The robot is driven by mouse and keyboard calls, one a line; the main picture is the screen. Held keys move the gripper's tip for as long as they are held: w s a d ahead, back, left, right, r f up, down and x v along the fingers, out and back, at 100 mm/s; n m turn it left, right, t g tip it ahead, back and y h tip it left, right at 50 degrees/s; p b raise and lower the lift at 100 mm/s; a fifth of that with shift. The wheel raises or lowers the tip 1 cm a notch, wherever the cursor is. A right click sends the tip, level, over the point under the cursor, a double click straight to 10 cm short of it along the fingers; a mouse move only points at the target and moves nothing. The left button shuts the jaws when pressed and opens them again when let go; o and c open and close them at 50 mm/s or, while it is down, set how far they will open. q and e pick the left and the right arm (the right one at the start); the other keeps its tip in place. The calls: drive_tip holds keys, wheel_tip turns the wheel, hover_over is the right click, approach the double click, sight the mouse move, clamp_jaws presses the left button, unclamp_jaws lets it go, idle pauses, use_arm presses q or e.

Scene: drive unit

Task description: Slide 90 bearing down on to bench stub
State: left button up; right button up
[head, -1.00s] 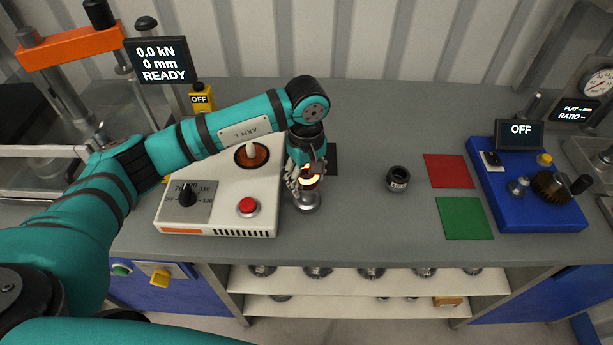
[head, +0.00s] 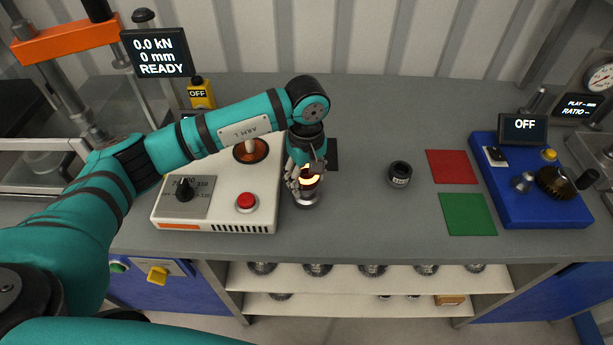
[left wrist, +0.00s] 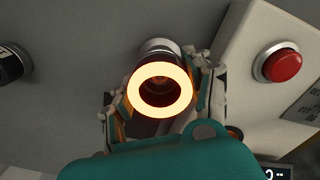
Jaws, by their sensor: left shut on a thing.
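The 90 bearing (head: 312,181) glows orange-yellow and is held in my left gripper (head: 303,178). In the left wrist view the bearing (left wrist: 160,70) is a bright ring facing the camera, with finger parts of my left gripper (left wrist: 160,98) on both sides. The silver bench stub (head: 306,202) stands on the bench right below the bearing. Part of the stub (left wrist: 158,47) shows beyond the ring in the left wrist view. The fingers hide the join, so I cannot tell how far the bearing is around the stub. My right gripper is out of view.
The cream heater (head: 225,205) with its red button (head: 246,202) stands close left of the stub. A dark cylindrical part (head: 399,173) stands to the right. Red (head: 452,166) and green (head: 467,214) mats and a blue unit (head: 550,212) lie farther right.

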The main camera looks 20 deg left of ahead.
use_arm(q)
drive_tip(key=shift+f, duration=0.1)
drive_tip(key=shift+f+b, duration=1.2)
drive_tip(key=shift+r, duration=0.15)
drive_tip(key=o, duration=1.3)
drive_tip(key=shift+c, duration=0.2)
drive_tip(key=shift+r+p, duration=1.45)
drive_tip(key=shift+r, duration=2)
drive_tip(key=shift+r, duration=0.1)
